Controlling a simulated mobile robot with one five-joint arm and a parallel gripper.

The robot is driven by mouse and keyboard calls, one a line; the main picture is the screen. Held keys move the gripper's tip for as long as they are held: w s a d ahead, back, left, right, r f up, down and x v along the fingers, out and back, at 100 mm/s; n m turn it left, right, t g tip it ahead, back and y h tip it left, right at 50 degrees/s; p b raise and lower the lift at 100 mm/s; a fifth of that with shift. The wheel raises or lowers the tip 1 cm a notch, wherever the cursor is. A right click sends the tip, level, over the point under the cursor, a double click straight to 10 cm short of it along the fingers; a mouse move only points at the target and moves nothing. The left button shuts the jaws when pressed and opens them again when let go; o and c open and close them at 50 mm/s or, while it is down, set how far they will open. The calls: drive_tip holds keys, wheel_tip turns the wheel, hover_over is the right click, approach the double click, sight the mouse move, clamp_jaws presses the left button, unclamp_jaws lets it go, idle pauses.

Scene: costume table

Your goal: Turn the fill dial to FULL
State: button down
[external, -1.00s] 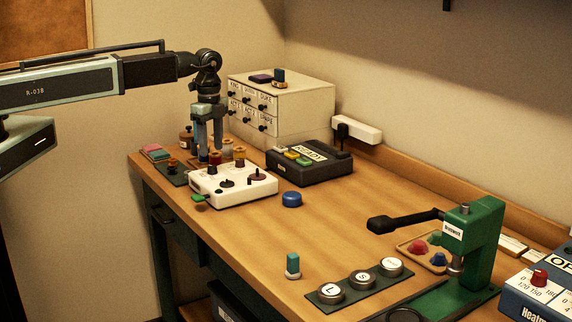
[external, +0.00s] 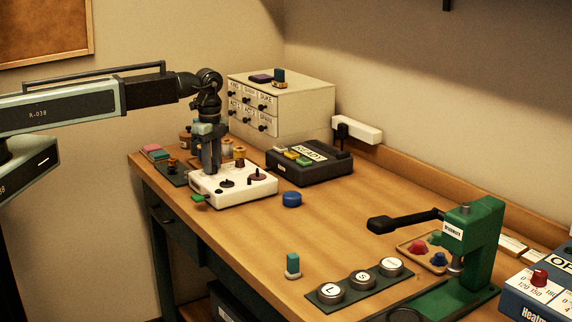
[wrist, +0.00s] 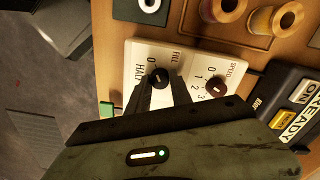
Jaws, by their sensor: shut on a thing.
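The white control box (external: 250,190) sits near the far left of the table. In the wrist view the black fill dial (wrist: 158,76) stands on its panel (wrist: 138,54), with the marks FILL, 0 and HALF showing. A FULL mark is not visible, and I cannot tell where the dial points. My gripper (wrist: 161,86) is shut on the fill dial, with a dark finger on each side of it. In the external view my gripper (external: 211,168) comes straight down onto the box and hides the dial.
The black READY unit (external: 310,165) and thread spools (external: 239,153) stand near the box. A green tab (external: 198,197) sticks out at the box's left. A blue disc (external: 292,199) lies on clear table.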

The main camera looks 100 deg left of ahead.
drive_tip(key=n, duration=0.5)
drive_tip(key=shift+n, duration=0.4)
drive_tip(key=n, duration=1.2)
drive_tip(key=shift+n, duration=0.3)
drive_tip(key=n, duration=0.5)
drive_tip(key=shift+n, duration=0.4)
drive_tip(key=c, duration=1.1)
unclamp_jaws()
drive_tip(key=shift+c, duration=0.2)
